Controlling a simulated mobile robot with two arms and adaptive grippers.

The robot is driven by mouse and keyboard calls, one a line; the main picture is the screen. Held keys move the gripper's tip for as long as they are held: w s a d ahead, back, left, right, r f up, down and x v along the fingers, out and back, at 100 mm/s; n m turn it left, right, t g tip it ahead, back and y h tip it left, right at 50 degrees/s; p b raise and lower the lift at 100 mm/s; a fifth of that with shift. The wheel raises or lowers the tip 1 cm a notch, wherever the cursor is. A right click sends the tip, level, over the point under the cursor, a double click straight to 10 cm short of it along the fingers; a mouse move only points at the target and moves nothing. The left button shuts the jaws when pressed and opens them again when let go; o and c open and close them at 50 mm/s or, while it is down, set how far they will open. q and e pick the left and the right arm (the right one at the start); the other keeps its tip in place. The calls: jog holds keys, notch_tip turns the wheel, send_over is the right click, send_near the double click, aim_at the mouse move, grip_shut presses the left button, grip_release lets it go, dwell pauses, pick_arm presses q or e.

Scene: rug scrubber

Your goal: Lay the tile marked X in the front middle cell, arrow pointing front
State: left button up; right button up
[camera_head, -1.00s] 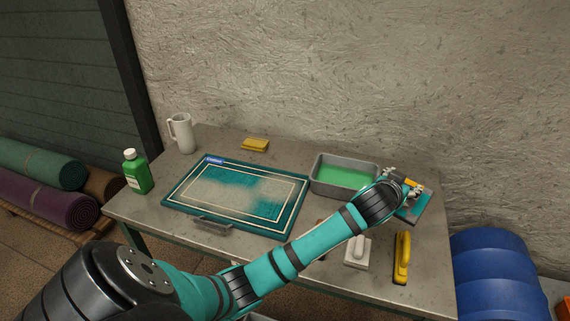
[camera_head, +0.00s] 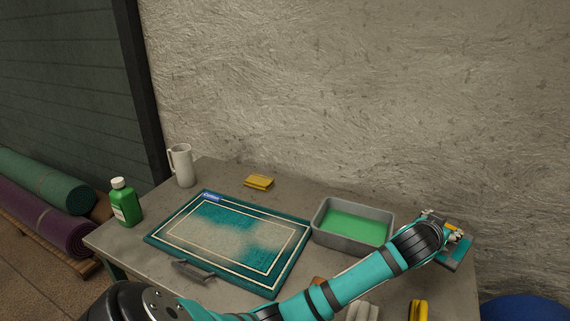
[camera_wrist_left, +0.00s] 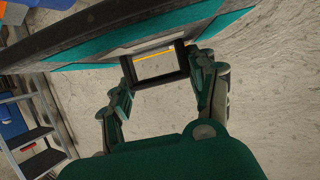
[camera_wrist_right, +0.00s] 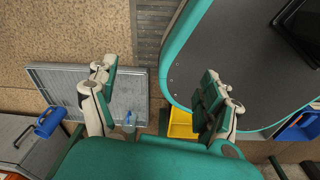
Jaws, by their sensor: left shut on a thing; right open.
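I make out no tile marked X, no arrow and no grid of cells. My left arm crosses the front of the table, and its gripper (camera_head: 447,238) is at the right end. It is shut on a teal and dark thing (camera_head: 457,253), mostly hidden in the head view. In the left wrist view the fingers (camera_wrist_left: 160,75) are closed on a black rectangular frame (camera_wrist_left: 158,63) with a yellow strip; I cannot tell what it is. My right gripper (camera_wrist_right: 160,85) is open and empty in the right wrist view; it is not in the head view.
A teal-bordered rug board (camera_head: 232,238) lies mid-table, with a grey tray of green liquid (camera_head: 352,224) right of it. A white mug (camera_head: 183,165), green bottle (camera_head: 125,203) and yellow sponge (camera_head: 259,182) stand around it. A yellow brush (camera_head: 418,310) is at the front right.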

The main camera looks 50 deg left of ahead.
pick_arm(q)
jog(key=shift+w+f+b, duration=0.15)
jog(key=shift+f+b, duration=0.15)
jog(key=shift+f, duration=0.45)
jog(key=shift+w+f, duration=0.15)
jog(key=shift+f, duration=0.15)
send_over(424, 271)
notch_tip(424, 271, down, 6)
jog(key=shift+f, duration=1.85)
pick_arm(e)
jog(key=shift+w+a+f, duration=0.1)
jog(key=shift+w+f, duration=0.5)
